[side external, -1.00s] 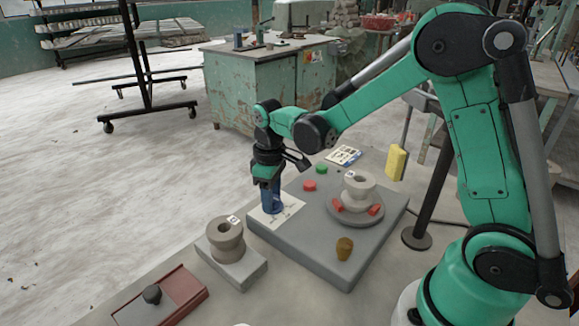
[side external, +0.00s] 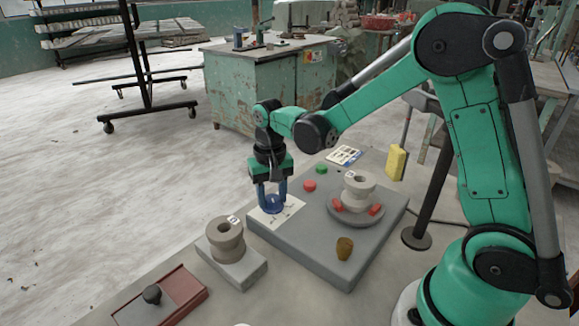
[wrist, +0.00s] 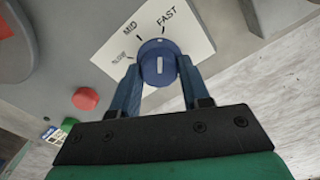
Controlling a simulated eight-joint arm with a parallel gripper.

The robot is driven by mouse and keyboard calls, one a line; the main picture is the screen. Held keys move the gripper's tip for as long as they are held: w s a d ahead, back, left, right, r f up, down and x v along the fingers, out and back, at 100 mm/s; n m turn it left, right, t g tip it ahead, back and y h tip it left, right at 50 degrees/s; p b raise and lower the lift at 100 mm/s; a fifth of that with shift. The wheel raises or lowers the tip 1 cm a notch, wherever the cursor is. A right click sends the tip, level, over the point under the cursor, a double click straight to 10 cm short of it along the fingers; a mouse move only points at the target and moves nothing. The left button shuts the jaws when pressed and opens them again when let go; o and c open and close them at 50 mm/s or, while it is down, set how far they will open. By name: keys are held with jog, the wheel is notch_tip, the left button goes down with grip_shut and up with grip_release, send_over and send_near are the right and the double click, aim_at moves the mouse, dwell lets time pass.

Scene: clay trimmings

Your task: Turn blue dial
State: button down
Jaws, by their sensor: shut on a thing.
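The blue dial (wrist: 159,62) sits on a white label plate (wrist: 112,50) marked MID and FAST, with a third mark that is blurred. A pale line runs along the dial's top, pointing roughly between MID and FAST in the wrist view. In the side view the dial (side external: 273,204) is at the left corner of the grey machine base (side external: 310,245). My gripper (wrist: 160,75) comes down over the dial, with its blue fingers shut on either side of it; it also shows in the side view (side external: 272,200).
A red button (side external: 309,185) and a green button (side external: 321,169) sit behind the dial. A wheel disc (side external: 340,214) carries a grey clay pot (side external: 358,190) and red pieces. A brown lump (side external: 344,248) lies nearer. Another pot (side external: 225,236) stands on a block at left front.

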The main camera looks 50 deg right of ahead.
jog(key=shift+m, duration=0.7)
jog(key=shift+c, duration=2.1)
grip_release()
jog(key=shift+r, duration=2.85)
jog(key=s+a+r+n+t, duration=0.1)
jog(key=s+r+n+t, duration=0.1)
jog(key=s+r, duration=0.1)
jog(key=n+t, duration=0.5)
send_near(272, 197)
jog(key=s+a, duration=0.1)
jog(key=s+r, duration=0.1)
jog(key=s+a, duration=0.1)
jog(key=shift+s+a+r, duration=0.1)
jog(key=shift+a+r, duration=0.2)
jog(key=shift+r, duration=0.05)
